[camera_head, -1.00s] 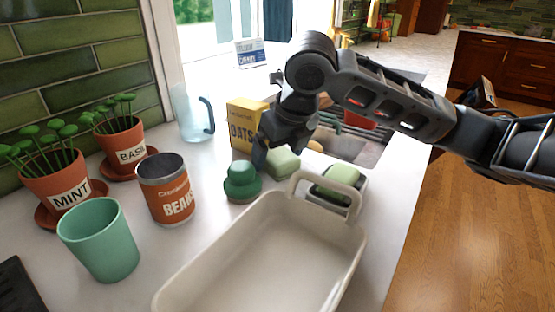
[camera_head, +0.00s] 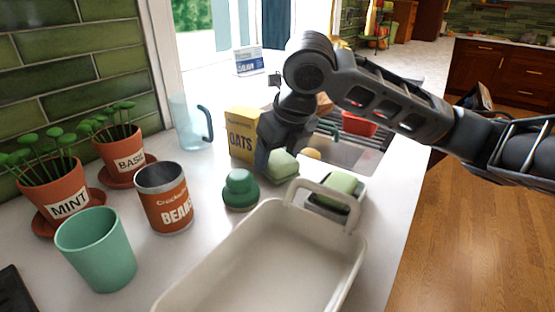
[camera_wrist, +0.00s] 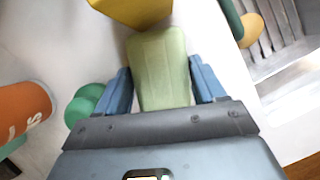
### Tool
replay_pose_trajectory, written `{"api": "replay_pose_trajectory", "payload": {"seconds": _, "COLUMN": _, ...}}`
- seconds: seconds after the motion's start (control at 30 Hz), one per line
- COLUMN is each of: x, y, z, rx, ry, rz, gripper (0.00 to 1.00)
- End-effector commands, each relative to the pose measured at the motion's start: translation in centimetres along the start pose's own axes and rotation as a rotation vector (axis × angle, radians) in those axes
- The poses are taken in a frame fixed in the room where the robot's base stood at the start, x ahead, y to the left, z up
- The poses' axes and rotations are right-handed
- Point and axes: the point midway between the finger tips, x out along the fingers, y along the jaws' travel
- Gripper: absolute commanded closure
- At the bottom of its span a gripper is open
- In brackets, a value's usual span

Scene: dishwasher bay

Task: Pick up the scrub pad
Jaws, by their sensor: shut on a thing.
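The scrub pad (camera_head: 280,166) is a light green block between the oats box and the white basin, just behind a dark green knobbed item. My gripper (camera_head: 272,160) reaches down from above and is shut on it. In the wrist view the pad (camera_wrist: 160,65) sits between the two blue fingers of my gripper (camera_wrist: 160,85), its far end close to the yellow box. Its underside is hidden, so I cannot tell whether it touches the counter.
The oats box (camera_head: 243,134) stands close behind the pad. The dark green item (camera_head: 240,190), beans can (camera_head: 165,200) and green cup (camera_head: 97,250) stand left. The white basin (camera_head: 185,290) is in front. Another green block (camera_head: 342,184) sits in a dark holder beside the sink (camera_head: 350,150).

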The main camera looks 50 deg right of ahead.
Motion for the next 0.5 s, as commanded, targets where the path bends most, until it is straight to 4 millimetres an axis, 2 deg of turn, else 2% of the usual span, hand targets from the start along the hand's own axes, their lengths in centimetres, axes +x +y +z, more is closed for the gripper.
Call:
{"api": "replay_pose_trajectory", "payload": {"seconds": 0.17, "x": -2.6, "y": 0.0, "z": 1.1, "rx": -0.003, "ry": -0.004, "rz": -0.002, "gripper": 0.65}}
{"api": "replay_pose_trajectory", "payload": {"seconds": 0.5, "x": -7.3, "y": -6.0, "z": -0.1, "rx": 0.005, "ry": -0.004, "rz": -0.003, "gripper": 0.65}}
